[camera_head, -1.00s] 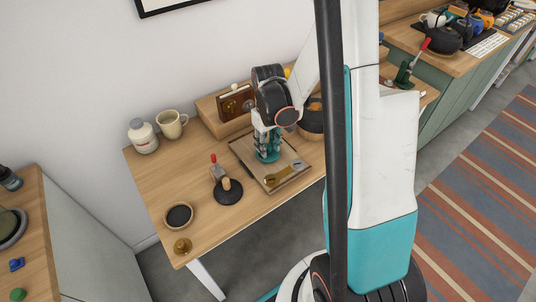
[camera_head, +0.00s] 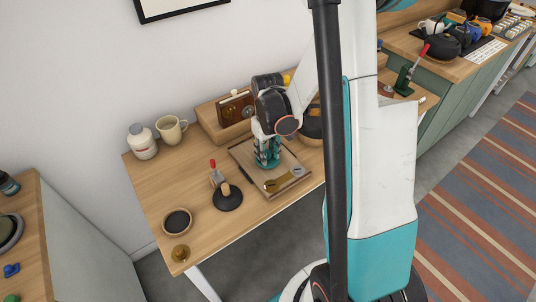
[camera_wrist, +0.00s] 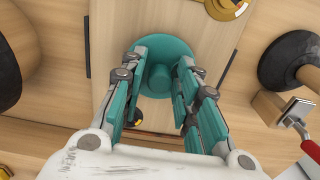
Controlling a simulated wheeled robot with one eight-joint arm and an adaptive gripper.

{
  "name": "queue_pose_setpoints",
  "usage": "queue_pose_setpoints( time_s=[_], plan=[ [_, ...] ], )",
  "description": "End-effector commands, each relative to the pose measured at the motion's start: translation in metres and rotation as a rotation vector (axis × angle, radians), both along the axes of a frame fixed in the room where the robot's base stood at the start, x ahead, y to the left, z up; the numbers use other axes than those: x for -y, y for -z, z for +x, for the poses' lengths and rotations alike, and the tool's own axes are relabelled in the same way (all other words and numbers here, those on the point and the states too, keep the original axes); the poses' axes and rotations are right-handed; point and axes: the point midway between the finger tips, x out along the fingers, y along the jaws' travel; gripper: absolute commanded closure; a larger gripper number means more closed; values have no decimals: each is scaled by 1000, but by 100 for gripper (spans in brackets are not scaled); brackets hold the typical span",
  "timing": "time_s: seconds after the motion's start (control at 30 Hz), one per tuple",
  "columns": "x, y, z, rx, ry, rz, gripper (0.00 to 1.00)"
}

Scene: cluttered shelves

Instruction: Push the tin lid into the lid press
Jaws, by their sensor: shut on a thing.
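A teal round piece with a raised knob, which looks like the tin lid (camera_wrist: 158,48), lies below my gripper (camera_wrist: 155,98) in the wrist view. I cannot tell for sure which part is the lid press. How far the lid sits above or in anything is hidden.
A brass piece (camera_head: 277,185) lies on the board. A dark round base with a wooden knob (camera_head: 228,197), a red-handled clamp (camera_head: 214,174) and a dark-filled bowl (camera_head: 177,221) stand left. A mug (camera_head: 171,130) and white bottle (camera_head: 142,142) stand behind.

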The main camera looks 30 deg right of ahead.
Motion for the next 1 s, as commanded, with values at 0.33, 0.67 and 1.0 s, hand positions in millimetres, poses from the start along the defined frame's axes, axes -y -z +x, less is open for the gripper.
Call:
queue_pose_setpoints(
  time_s=[0.33, 0.67, 1.0],
  plan=[
    [-1, 1, -3, -7, 0, 1, 100],
    [-1, -17, -2, -4, 0, 1, 100],
    [0, -33, -2, -2, 0, 0, 100]
  ],
)
